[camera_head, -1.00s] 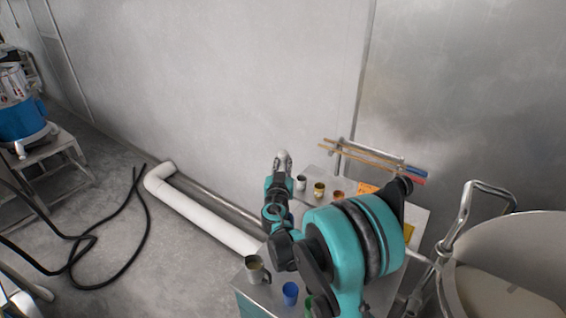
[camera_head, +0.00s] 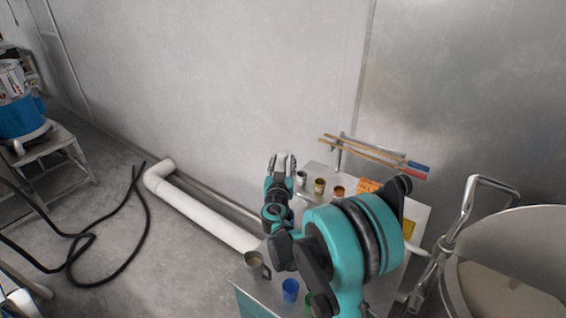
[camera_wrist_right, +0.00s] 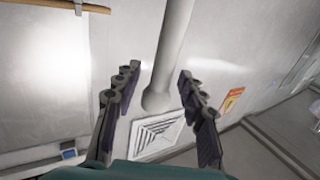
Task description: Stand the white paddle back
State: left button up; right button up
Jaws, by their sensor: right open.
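My right gripper (camera_head: 282,160) is open in the head view, fingers pointing up by the wall beyond the small table. The wrist view also shows its spread fingers (camera_wrist_right: 158,88), with a visible gap on either side of the rod. A small pale patch shows between the fingertips in the head view. My left gripper is out of view.
The small table (camera_head: 380,285) holds several cups, including a blue one (camera_head: 290,290). Wooden-handled tools (camera_head: 365,150) lie on a rack at the wall. A large metal pot (camera_head: 520,240) stands at right. A white pipe (camera_head: 205,215) runs along the floor.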

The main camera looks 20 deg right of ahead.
jog(key=v, duration=1.2)
dwell(0.3)
jog(key=s+f+n+g+y+b, duration=0.25)
jog(key=s+f+g+b, duration=0.45)
jog(key=s+f, duration=0.45)
jog(key=s+a+f+n+g+y+b, duration=0.1)
jog(key=s+a+f+n+y+b, duration=0.2)
jog(key=s+a+f+y, duration=0.3)
jog(key=s+a+f+b, duration=0.1)
jog(key=s+a, duration=0.2)
jog(key=s, duration=0.3)
jog(key=shift+a+g+b, duration=0.25)
jog(key=shift+g+b, duration=0.05)
jog(key=shift+b, duration=0.1)
